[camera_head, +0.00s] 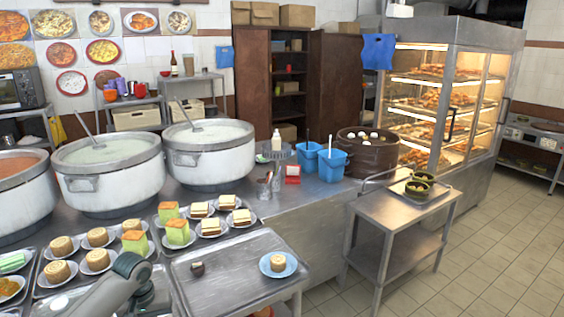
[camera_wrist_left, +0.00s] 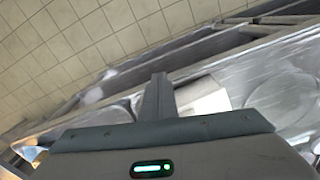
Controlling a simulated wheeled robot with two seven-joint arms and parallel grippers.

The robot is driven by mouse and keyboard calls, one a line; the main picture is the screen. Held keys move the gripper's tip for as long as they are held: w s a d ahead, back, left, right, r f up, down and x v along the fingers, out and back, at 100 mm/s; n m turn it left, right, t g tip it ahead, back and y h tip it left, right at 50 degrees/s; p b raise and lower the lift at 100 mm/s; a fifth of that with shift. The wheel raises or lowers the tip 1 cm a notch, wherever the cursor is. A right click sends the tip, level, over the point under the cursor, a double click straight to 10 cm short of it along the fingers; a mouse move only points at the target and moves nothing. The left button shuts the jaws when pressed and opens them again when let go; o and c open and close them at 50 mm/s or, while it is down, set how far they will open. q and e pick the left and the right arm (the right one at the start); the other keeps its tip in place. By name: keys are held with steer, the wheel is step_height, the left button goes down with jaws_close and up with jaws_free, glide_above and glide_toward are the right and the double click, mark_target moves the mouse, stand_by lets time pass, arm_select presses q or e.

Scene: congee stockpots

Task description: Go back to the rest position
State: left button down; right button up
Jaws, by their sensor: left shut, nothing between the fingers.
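My left gripper (camera_wrist_left: 159,82) shows in the left wrist view with its dark fingers together and nothing between them. Past the fingers are metal edges, a pale block-like item (camera_wrist_left: 205,98) and the tiled floor. In the head view my left arm comes in at the bottom left, over the trays of plated cakes. Its fingers cannot be made out there. My right gripper is in neither view.
Large stockpots (camera_head: 110,175) stand on the steel counter (camera_head: 325,200). A trolley (camera_head: 385,215) stands right, with clear floor (camera_head: 480,255) beyond.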

arm_select(q)
steer(key=s+d+f+m+t+h, duration=0.1)
steer(key=s+d+f+m, duration=0.1)
steer(key=s+d+f, duration=0.3)
steer(key=s+d+f+m, duration=0.15)
steer(key=s+d, duration=0.25)
steer(key=s, duration=0.4)
steer(key=s+d+f+m+t+h, duration=0.1)
steer(key=s+d+f, duration=0.3)
steer(key=s+d, duration=0.15)
steer(key=s+a+r+t+y, duration=0.1)
steer(key=s+a+r, duration=0.1)
steer(key=s, duration=0.8)
steer(key=s+a+r+y, duration=0.1)
steer(key=s+r, duration=0.1)
steer(key=s, duration=0.7)
step_height(320, 180, down, 29)
steer(key=m+b, duration=0.1)
steer(key=b, duration=0.1)
steer(key=s+a+f+g+b, duration=0.2)
steer(key=s+a+f, duration=0.1)
steer(key=s+f, duration=1.6)
step_height(320, 180, down, 3)
steer(key=shift+s+r, duration=0.1)
steer(key=shift+s, duration=0.05)
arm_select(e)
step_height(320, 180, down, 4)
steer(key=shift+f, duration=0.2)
